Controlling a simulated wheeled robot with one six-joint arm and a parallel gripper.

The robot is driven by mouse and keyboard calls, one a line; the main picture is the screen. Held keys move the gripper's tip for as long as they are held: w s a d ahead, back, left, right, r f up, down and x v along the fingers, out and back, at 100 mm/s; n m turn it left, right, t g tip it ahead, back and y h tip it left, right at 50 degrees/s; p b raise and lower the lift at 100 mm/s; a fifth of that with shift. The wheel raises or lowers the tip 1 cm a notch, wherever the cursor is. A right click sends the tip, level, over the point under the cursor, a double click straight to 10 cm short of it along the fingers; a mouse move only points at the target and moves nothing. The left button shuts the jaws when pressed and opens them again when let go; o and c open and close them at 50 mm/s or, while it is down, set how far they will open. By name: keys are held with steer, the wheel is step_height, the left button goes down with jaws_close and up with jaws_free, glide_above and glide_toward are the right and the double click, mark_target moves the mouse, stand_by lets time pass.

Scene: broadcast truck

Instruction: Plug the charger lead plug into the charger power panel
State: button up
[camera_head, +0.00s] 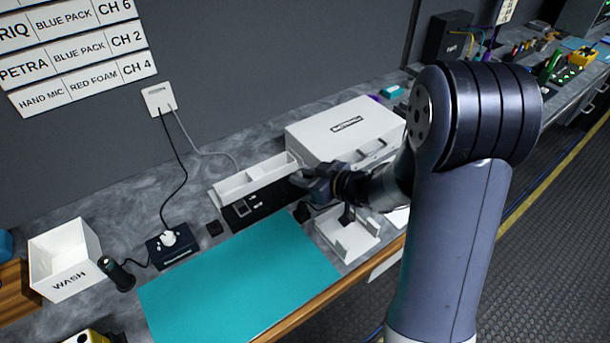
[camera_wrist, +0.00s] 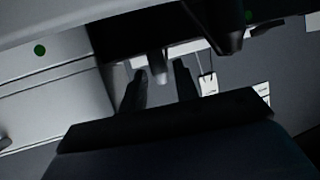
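My gripper (camera_head: 312,186) is low over the bench, at the right end of a black panel with pale fittings (camera_head: 248,207), which looks like the charger power panel. In the wrist view its two dark fingers (camera_wrist: 160,88) stand apart. A short grey cylinder (camera_wrist: 157,66) shows between or just beyond the fingertips, with gaps on both sides; I cannot tell whether it is the charger lead plug. The wrist view is dark, and my arm hides part of the area around the gripper in the head view.
A white case (camera_head: 345,130) stands behind my gripper, and a white cradle (camera_head: 347,236) in front. A long white tray (camera_head: 255,178) is behind the panel. A black box (camera_head: 160,250) with a white plug stands left. The teal mat (camera_head: 245,285) is clear.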

steer(key=shift+o, duration=1.1)
steer(key=p+v, duration=0.1)
steer(key=v, duration=0.9)
steer(key=shift+s+d+r, duration=0.2)
steer(key=shift+s+d, duration=0.05)
steer(key=shift+d, duration=0.05)
steer(key=b+x, duration=0.1)
steer(key=x, duration=0.9)
steer(key=shift+w+a+f, duration=0.15)
steer(key=shift+a, duration=0.05)
steer(key=shift+w+a, duration=0.15)
steer(key=shift+w, duration=0.05)
steer(key=shift+s+r+p, duration=0.1)
steer(key=shift+r+p, duration=0.25)
steer(key=shift+r, duration=0.05)
steer(key=shift+f, duration=0.1)
